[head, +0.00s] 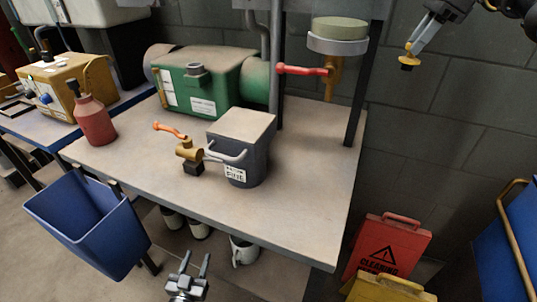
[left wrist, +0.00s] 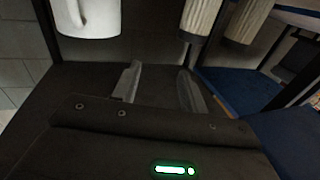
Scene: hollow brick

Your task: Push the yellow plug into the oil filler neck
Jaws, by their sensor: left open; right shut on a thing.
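The yellow plug (head: 408,58), with a dark lower end, is high at the upper right in the head view. My right gripper (head: 412,46) is shut on it and holds it in the air, well right of the bench. My left gripper (head: 196,257) is open and empty below the bench's front edge. Its open fingers also show in the left wrist view (left wrist: 160,85).
The bench (head: 285,200) carries a dark bucket (head: 240,150), a brass valve with an orange handle (head: 185,148) and a red bottle (head: 94,120). A red-handled valve (head: 305,71) hangs beside a post. A blue bin (head: 85,225) is at front left, a red sign (head: 392,248) at lower right.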

